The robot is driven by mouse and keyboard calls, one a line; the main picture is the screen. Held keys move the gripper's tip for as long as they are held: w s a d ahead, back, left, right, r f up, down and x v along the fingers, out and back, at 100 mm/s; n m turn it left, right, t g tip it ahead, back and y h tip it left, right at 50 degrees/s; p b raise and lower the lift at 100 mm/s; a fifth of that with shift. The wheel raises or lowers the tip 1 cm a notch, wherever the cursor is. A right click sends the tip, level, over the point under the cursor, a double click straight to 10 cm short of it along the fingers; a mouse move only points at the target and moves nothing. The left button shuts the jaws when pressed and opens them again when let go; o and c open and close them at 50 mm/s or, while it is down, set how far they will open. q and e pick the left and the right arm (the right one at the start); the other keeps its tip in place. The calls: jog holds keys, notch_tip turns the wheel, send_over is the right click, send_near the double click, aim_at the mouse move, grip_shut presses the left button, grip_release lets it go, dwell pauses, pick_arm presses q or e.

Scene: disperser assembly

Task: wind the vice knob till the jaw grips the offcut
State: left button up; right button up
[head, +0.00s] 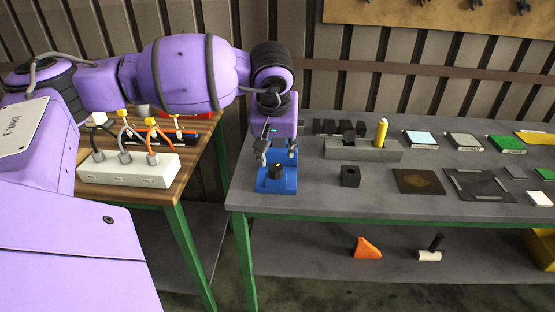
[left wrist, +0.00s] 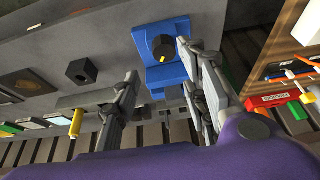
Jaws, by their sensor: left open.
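The blue vice (head: 290,184) stands near the left end of the grey bench, and it also shows in the left wrist view (left wrist: 178,73). Its round black knob (head: 276,171) faces up; in the left wrist view the knob (left wrist: 161,45) carries a yellow mark. In the left wrist view the fingertips (left wrist: 157,60) are apart, and I see no contact with the knob. I cannot make out the jaw or an offcut. My right gripper is not in view.
A black block with a hole (head: 349,176) stands right of the vice. Behind it is a grey rack (head: 365,150) with a yellow cylinder (head: 381,133). Left, across a gap, a wooden table bears a white socket box (head: 130,172) with cables. Flat plates lie further right.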

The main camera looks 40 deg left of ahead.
pick_arm(q)
jog(key=shift+v, duration=1.45)
